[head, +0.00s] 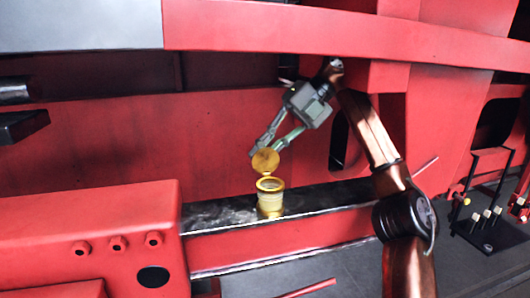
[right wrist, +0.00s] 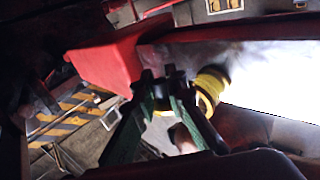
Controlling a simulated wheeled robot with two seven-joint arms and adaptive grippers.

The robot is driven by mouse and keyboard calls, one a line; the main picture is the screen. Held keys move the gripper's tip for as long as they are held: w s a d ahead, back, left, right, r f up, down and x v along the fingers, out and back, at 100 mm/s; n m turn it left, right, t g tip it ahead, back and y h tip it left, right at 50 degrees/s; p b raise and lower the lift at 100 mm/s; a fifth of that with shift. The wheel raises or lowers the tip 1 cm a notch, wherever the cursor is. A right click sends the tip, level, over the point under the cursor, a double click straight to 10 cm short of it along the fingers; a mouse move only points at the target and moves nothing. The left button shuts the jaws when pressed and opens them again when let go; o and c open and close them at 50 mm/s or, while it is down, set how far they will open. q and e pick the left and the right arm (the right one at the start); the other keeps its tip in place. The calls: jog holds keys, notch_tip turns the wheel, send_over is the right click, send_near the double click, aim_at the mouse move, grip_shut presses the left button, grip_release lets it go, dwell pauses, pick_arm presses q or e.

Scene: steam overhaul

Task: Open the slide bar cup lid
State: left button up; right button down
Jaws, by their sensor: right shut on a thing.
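The slide bar cup (head: 270,197) is a small brass-yellow pot standing upright on the dark slide bar (head: 330,196). Its round golden lid (head: 265,160) stands raised and tilted above the open rim. My right gripper (head: 268,146) reaches down from the upper right, with its fingers at the top edge of the lid and shut on it. In the right wrist view, the fingertips (right wrist: 163,84) are close together, and the yellow cup (right wrist: 211,86) is just to their right. The lid is mostly hidden behind the fingers there. My left gripper is not in view.
A red block (head: 90,235) with round fittings stands at the left front of the bar. A red wall (head: 100,140) rises behind the cup, and a red beam (head: 350,32) crosses above. Levers (head: 485,215) stand at far right. The bar right of the cup is clear.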

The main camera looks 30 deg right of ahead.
jog(key=shift+w+f, duration=0.15)
dwell(0.4)
jog(key=c, duration=1.9)
grip_release()
jog(key=shift+c, duration=0.2)
